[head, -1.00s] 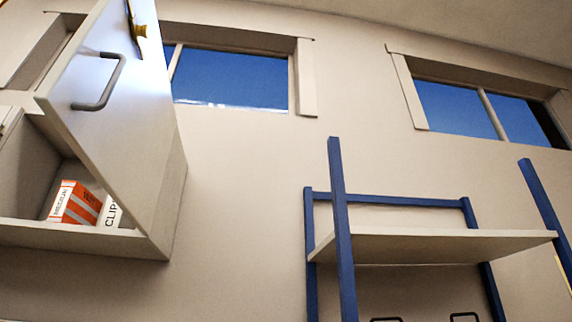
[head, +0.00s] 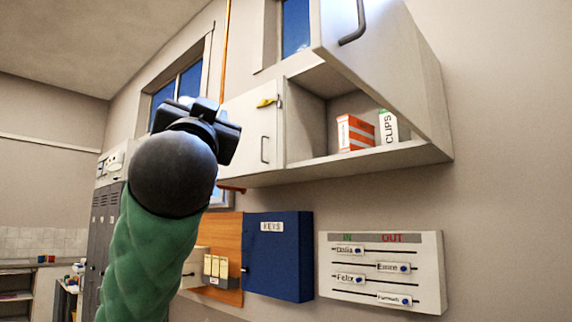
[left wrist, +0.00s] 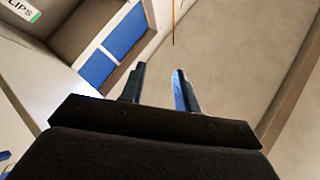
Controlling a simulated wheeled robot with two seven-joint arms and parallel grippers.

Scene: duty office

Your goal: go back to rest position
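My left arm rises into the head view from the lower left, with its left gripper (head: 200,118) raised in front of the wall cabinet's left part. In the left wrist view the two fingers (left wrist: 160,88) stand apart with nothing between them, so the gripper is open and empty. My right gripper is in neither view.
The wall cabinet (head: 370,162) has its right door (head: 385,55) open; an orange-and-white box (head: 355,133) and a CLIPS box (head: 388,127) stand inside. Below hang a blue KEYS box (head: 278,262) and a white IN/OUT board (head: 380,238). Grey lockers (head: 100,215) stand at left.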

